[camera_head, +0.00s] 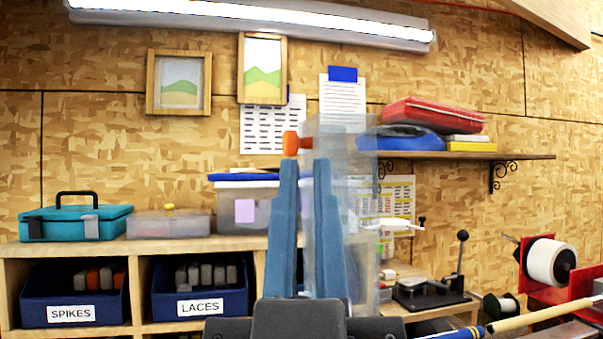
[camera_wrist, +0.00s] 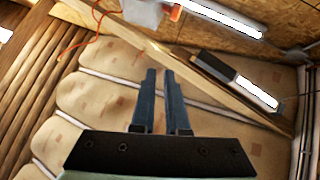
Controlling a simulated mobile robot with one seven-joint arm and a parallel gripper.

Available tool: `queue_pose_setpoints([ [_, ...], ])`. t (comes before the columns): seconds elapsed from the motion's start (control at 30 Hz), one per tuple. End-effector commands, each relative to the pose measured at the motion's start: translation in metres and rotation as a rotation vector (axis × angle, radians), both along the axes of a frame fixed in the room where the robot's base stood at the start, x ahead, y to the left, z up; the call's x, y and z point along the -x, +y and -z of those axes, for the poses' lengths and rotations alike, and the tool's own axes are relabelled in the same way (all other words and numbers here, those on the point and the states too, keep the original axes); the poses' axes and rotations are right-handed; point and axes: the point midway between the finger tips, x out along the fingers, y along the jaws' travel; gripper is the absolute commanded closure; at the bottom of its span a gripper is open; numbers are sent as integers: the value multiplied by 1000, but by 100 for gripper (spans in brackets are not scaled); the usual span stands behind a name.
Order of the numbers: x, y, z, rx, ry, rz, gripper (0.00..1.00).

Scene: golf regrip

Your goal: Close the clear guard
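The clear guard (camera_head: 340,155) is a see-through, upright panel right of centre in the head view, standing raised in front of the wall. An orange knob (camera_head: 293,144) sticks out at its upper left. My gripper (camera_head: 306,165) points upward with its two blue fingers apart, a narrow gap between them and nothing seen in it. The fingertips appear just below the knob in the head view. In the wrist view, an orange piece (camera_wrist: 175,13) shows beyond my gripper (camera_wrist: 160,74), apart from the tips. The fingers hide part of the guard.
A bench with a black lever tool (camera_head: 430,290) lies to the right, near a white spool (camera_head: 550,262) on a red stand. A wall shelf (camera_head: 470,156) holds cases. Left are cubbies with blue bins (camera_head: 75,295) and a teal case (camera_head: 75,222). A golf shaft (camera_head: 540,315) lies lower right.

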Motion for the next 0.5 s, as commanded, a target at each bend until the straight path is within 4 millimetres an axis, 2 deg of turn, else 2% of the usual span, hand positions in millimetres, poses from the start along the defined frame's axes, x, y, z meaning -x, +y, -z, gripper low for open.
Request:
queue_pose_setpoints([
  [0.03, -5, 3, -14, 26, 27, 22, 99],
  [0.1, -12, 6, -20, 75, 67, 67, 100],
  [0.3, -30, 18, -29, 255, 193, 200, 100],
  [0.5, -40, 30, -34, 460, 308, 311, 100],
])
